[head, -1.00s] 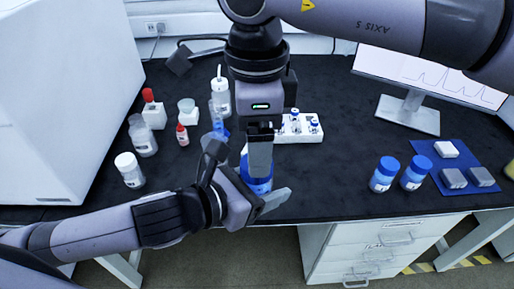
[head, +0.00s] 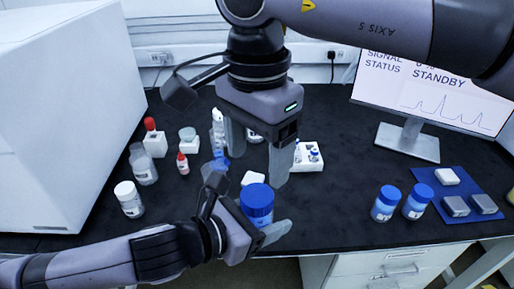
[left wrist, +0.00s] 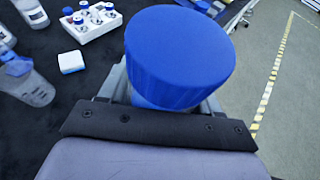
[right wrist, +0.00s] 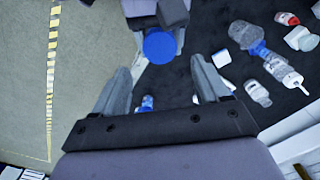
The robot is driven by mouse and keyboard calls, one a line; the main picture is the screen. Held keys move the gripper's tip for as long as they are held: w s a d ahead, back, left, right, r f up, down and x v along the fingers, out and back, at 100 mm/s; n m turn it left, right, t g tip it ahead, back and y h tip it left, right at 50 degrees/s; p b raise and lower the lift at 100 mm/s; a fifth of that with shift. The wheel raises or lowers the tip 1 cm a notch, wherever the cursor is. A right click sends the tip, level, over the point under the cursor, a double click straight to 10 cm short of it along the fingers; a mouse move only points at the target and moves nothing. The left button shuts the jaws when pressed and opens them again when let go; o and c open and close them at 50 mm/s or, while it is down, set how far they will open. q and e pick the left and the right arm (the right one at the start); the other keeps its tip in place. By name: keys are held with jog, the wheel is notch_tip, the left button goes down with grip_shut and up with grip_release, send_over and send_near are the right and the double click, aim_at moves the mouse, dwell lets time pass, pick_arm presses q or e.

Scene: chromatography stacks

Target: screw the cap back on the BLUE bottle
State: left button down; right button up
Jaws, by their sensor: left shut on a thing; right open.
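The blue bottle is held by my left gripper (head: 262,232) near the front edge of the bench, its body mostly hidden. Its wide blue cap (head: 257,199) sits on top. In the right wrist view the cap (right wrist: 160,46) shows beyond the open fingers.
Two blue-capped bottles (head: 386,204) (head: 415,202) stand to the right, beside a blue mat (head: 440,197) with small blocks. A white vial rack (head: 312,165) and a small white block (head: 253,179) are behind. A white-capped bottle (head: 130,203) and several others stand left. The monitor (head: 430,85) is back right.

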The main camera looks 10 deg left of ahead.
aim_at(257, 195)
jog(key=shift+r+n, duration=0.1)
jog(key=shift+n, duration=0.2)
jog(key=shift+f, duration=4)
jog(key=c, duration=1.1)
jog(key=m, duration=0.6)
jog(key=shift+m, duration=0.3)
jog(key=o, duration=1.2)
